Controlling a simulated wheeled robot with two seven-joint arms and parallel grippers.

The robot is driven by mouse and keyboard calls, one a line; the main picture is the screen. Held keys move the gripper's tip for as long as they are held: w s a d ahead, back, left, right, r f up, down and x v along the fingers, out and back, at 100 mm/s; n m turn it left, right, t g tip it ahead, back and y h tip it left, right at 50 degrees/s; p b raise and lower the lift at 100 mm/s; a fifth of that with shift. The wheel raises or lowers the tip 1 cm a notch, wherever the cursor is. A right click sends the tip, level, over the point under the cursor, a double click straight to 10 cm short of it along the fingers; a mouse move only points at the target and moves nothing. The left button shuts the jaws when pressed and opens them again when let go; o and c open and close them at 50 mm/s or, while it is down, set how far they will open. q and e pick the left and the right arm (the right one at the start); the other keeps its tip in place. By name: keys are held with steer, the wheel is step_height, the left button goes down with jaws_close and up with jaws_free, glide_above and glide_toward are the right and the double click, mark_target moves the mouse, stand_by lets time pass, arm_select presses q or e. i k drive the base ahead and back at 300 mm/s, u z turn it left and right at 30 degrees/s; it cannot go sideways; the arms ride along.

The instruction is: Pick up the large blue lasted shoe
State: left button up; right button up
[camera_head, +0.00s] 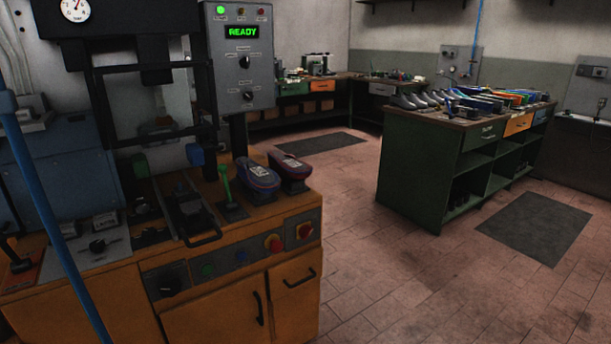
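A purple-blue lasted shoe (259,178) rests on the right end of the orange press cabinet. A dark red one (290,171) stands close beside it on the right. Each has a pale label on its upper face. More shoes or lasts in several colours, some of them blue (479,104), lie on the green workbench (430,150) at the right. Their sizes are hard to judge at this distance. I cannot tell which shoe is the large blue one. Neither of my grippers shows in this view.
The heel press has a control box (239,55) reading READY, a green lever (226,183) and a front handle (204,237). A blue pole (45,205) crosses the left side. Tiled floor (395,270) between press and workbench is clear, with dark mats (535,228).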

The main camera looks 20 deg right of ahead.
mark_target(263, 179)
steer(key=z, duration=1.5)
steer(key=i, duration=3.5)
steer(key=u, duration=4.25)
